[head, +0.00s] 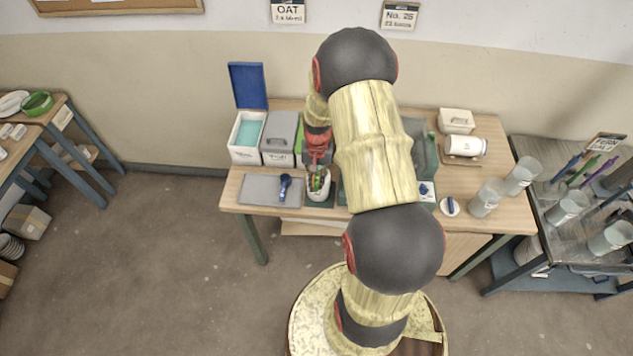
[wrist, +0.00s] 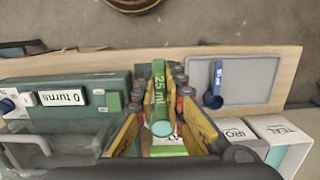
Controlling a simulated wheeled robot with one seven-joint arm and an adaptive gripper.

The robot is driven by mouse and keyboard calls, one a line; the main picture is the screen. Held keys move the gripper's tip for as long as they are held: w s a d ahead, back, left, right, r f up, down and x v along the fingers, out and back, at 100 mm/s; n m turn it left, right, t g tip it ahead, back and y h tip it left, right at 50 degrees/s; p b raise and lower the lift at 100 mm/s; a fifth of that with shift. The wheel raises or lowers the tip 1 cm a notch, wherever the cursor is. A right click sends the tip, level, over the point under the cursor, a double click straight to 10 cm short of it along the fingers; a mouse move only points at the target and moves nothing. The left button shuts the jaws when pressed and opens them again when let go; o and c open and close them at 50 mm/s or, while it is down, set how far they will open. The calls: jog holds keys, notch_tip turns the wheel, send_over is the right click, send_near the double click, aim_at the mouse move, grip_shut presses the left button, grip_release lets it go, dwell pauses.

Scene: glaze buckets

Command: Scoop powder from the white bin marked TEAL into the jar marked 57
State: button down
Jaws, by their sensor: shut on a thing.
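The white bin marked TEAL (head: 245,152) stands at the table's left with its blue lid (head: 248,86) raised and pale teal powder (head: 249,133) inside. Its TEAL label (wrist: 283,129) shows at the right in the wrist view. My gripper (head: 318,160) is right of the bins; in the wrist view it (wrist: 160,100) is shut on a green scoop marked 25 ml (wrist: 158,80). Clear jars (head: 487,199) (head: 521,174) stand at the table's right. Their numbers are too small to read, so I cannot tell which is 57.
A grey lidded bin (head: 281,140) stands right of the TEAL bin. A blue scoop (head: 285,184) lies on a grey mat (head: 256,190). A holder (head: 318,188) is just below my gripper. A green device showing 0 turns (wrist: 62,98) is beside it. My arm hides the table's middle.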

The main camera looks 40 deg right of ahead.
jog(key=shift+w+d+r+g+y+p, duration=0.15)
jog(key=shift+r+g+y+p, duration=0.35)
jog(key=shift+r+y+p, duration=0.15)
jog(key=shift+w+d+r+g+y+p, duration=0.1)
jog(key=shift+d+r+g+y+p, duration=0.05)
jog(key=shift+r+g+y+p, duration=0.45)
jog(key=shift+w+d+r+g+y+p, duration=0.15)
jog(key=shift+r+g+y+p, duration=0.15)
jog(key=shift+r+g+y, duration=0.15)
jog(key=shift+w+d+r+g+y+p, duration=0.1)
jog(key=shift+d+r+g+y+p, duration=0.05)
jog(key=shift+r+g+y+p, duration=0.3)
jog(key=shift+s+a+f, duration=0.2)
jog(key=shift+s+a, duration=0.1)
jog(key=shift+a, duration=0.05)
jog(key=shift+d+y, duration=0.1)
jog(key=shift+y, duration=0.15)
jog(key=shift+w+d+r+g+y+b, duration=0.45)
jog(key=shift+w+d+r+g+y, duration=0.2)
jog(key=shift+g+y, duration=0.2)
jog(key=shift+d+r+y, duration=0.1)
jog(key=shift+r+y, duration=0.2)
jog(key=shift+y, duration=0.05)
jog(key=shift+w+g+b, duration=0.1)
jog(key=shift+g+b, duration=0.15)
jog(key=shift+b, duration=0.05)
